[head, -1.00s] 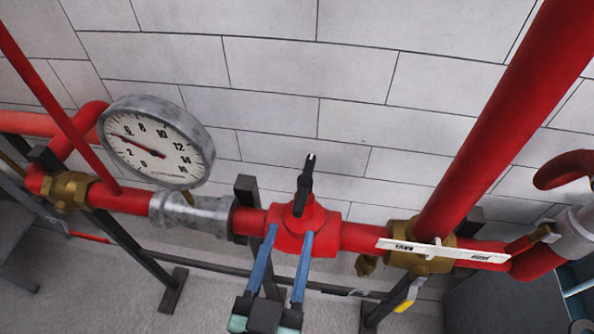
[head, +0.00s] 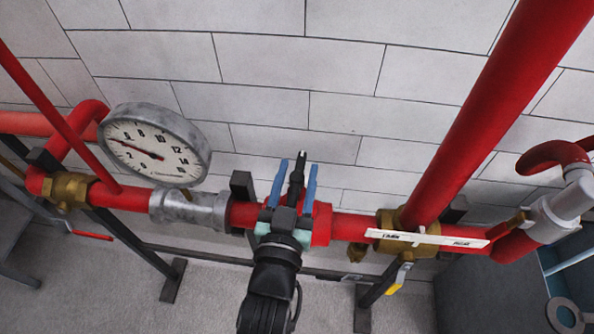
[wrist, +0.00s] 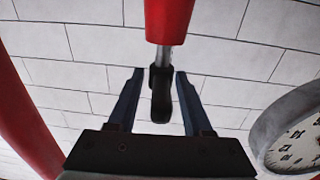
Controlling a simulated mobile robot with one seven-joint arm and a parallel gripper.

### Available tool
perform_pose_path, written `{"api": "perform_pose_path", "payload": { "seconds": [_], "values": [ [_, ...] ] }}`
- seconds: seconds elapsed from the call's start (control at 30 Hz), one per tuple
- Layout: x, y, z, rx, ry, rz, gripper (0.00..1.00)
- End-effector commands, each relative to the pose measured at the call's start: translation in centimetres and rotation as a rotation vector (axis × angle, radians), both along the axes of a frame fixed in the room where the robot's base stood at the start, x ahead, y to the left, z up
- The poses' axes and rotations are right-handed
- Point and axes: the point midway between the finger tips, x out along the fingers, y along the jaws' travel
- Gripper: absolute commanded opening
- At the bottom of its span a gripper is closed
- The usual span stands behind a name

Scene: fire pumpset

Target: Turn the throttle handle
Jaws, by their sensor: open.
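The throttle handle (head: 297,181) is a slim black lever standing up from the red valve body (head: 321,222) in the pipe line. My gripper (head: 297,168) is open, with one blue finger on each side of the handle. In the wrist view the black handle (wrist: 161,95) lies between the two fingers of my gripper (wrist: 159,74), with a visible gap on both sides. The handle joins a grey stem below the red valve part (wrist: 169,18) at the top of that view. My gripper hides much of the valve body in the head view.
A round pressure gauge (head: 155,146) stands left of the valve; its rim also shows in the wrist view (wrist: 268,123). A thick red pipe (head: 470,125) rises on the right, beside a white lever plate (head: 430,238). A block wall (head: 300,65) is behind.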

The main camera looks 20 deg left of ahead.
Motion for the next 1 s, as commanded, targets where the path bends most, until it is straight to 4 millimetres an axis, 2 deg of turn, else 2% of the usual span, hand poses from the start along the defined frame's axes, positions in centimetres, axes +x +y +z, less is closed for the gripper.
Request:
{"api": "perform_pose_path", "payload": {
  "seconds": [0.17, 0.43, 1.0],
  "values": [
    [-0.01, 0.01, -0.02, 0.0, 0.0, 0.0, 0.5],
    [-0.03, 0.0, -0.01, 0.0, 0.0, 0.0, 0.01],
    [-0.1, 0.03, -0.5, -0.003, 0.002, 0.042, 0.0]
  ]
}}
